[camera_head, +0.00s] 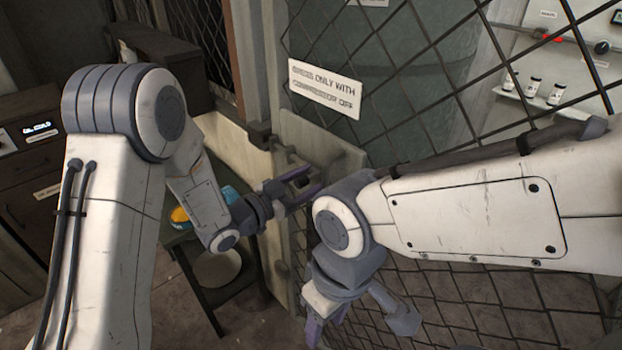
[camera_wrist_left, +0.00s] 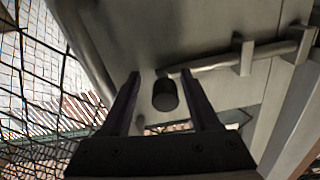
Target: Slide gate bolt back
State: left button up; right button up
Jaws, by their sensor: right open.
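The gate bolt is a metal rod (camera_wrist_left: 215,62) running through brackets on a pale metal plate, with a dark round knob (camera_wrist_left: 165,94) at its end. In the left wrist view the knob sits between the two spread fingers of my left gripper (camera_wrist_left: 165,90), with gaps on both sides. In the head view my left gripper (camera_head: 308,187) is at the gate's latch plate (camera_head: 322,147), and its fingers largely hide the knob. My right gripper (camera_head: 327,322) hangs low in front of the mesh, open and apart from the bolt.
The wire mesh gate (camera_head: 450,85) fills the right side, with a white warning sign (camera_head: 325,89) on it. Behind it are small bottles on a shelf (camera_head: 555,105). A dark low table (camera_head: 205,300) stands beyond my left arm.

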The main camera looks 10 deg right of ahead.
pick_arm(q)
jog(key=b+v, duration=0.3)
jog(key=v, duration=0.6)
jog(key=shift+a+f, duration=0.1)
jog(key=shift+s+a, duration=0.4)
jog(key=shift+a, duration=0.1)
